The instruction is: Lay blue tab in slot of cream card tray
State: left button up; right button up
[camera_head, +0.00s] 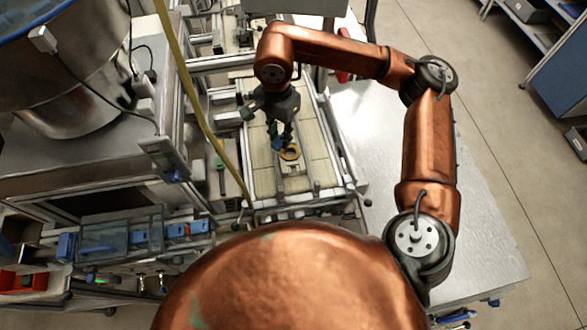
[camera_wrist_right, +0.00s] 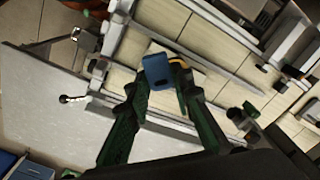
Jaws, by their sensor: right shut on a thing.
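My right gripper (camera_head: 281,140) reaches down over the cream conveyor bed in the head view. In the right wrist view, its two dark green fingers (camera_wrist_right: 158,88) are shut on the blue tab (camera_wrist_right: 157,70). The tab is a small flat blue piece with a dark mark, held at the fingertips. In the head view the tab is too small to separate from the dark fingers. My left gripper is not in view.
Metal rails border the bed. A yellow hose (camera_head: 190,90) runs along the left. A pale table top (camera_head: 385,130) lies to the right, largely bare.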

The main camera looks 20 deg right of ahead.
jog(key=s+a+f+m+p, duration=0.15)
jog(key=s+a+m, duration=0.35)
jog(key=m, duration=0.8)
jog(key=s+a+m+p, duration=0.3)
jog(key=s+m, duration=0.4)
jog(key=m, duration=0.6)
jog(key=shift+m, duration=0.3)
jog(key=w+d+f+p, duration=0.1)
jog(key=w+d+f, duration=0.2)
jog(key=f, duration=0.1)
jog(key=w+d+f+p, duration=0.2)
jog(key=d+f, duration=0.2)
jog(key=w+d+f+p, duration=0.2)
jog(key=w+d+f, duration=0.1)
jog(key=d+f, duration=0.1)
jog(key=shift+w+f, duration=0.15)
jog(key=shift+w, duration=0.15)
jog(key=shift+f+b, duration=0.55)
jog(key=shift+f, duration=0.25)
jog(key=o, duration=0.7)
